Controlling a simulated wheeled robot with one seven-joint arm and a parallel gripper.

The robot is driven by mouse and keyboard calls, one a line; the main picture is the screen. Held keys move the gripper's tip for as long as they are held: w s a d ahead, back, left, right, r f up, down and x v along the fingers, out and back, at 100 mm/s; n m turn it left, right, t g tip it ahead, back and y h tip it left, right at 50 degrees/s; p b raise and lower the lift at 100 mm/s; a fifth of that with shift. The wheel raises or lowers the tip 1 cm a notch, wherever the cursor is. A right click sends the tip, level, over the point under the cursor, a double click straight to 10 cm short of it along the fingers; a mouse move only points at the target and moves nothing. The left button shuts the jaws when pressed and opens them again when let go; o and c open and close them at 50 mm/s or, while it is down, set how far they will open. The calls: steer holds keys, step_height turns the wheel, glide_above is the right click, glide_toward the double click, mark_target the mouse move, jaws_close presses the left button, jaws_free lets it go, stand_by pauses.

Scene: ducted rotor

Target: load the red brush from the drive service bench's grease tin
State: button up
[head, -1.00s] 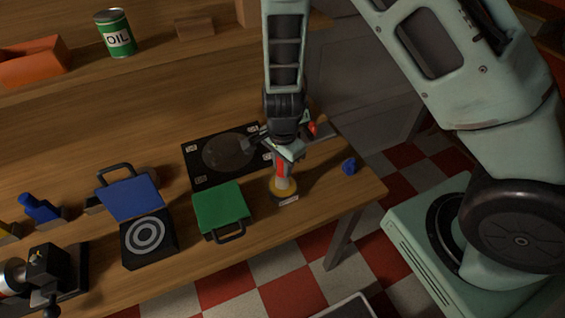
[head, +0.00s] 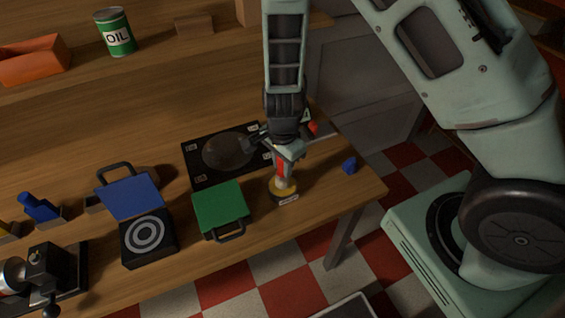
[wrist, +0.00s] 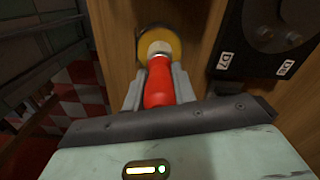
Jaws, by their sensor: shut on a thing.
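The red brush (head: 281,169) is in my gripper (head: 286,155), held near upright with its working end down. In the wrist view, the brush (wrist: 158,88) has a red handle and a pale collar, and my gripper's fingers (wrist: 158,84) are shut on the handle from both sides. Below it is the grease tin (head: 289,198), a low round tin with a yellow top and a white label at the bench's front right. The tin's yellow rim (wrist: 177,38) shows around the collar in the wrist view. The bristles are hidden, so I cannot tell how deep they sit.
A green-lidded box (head: 221,206) stands just left of the tin, and a black plate with a round disc (head: 228,152) lies behind. A blue knob-like object (head: 349,165) is to the right. A blue-lidded box (head: 134,198) is farther left. The bench's front edge is close.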

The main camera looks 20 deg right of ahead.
steer(key=shift+f, duration=0.4)
stand_by(1.2)
step_height(320, 180, up, 7)
steer(key=p, duration=0.6)
steer(key=shift+r+p, duration=0.1)
steer(key=shift+p, duration=0.2)
stand_by(0.6)
steer(key=shift+w+d+f+b, duration=0.1)
steer(key=shift+d+f+b, duration=0.05)
steer(key=shift+f+b, duration=0.15)
steer(key=w+d+f+n+b, duration=0.2)
steer(key=d+f+n+b, duration=0.1)
steer(key=d+n+b, duration=0.2)
steer(key=w+d+f+n+b, duration=0.2)
steer(key=d+n+b, duration=0.4)
steer(key=n, duration=0.3)
steer(key=shift+w+d+f, duration=0.35)
steer(key=shift+w+f, duration=0.05)
steer(key=shift+w, duration=0.4)
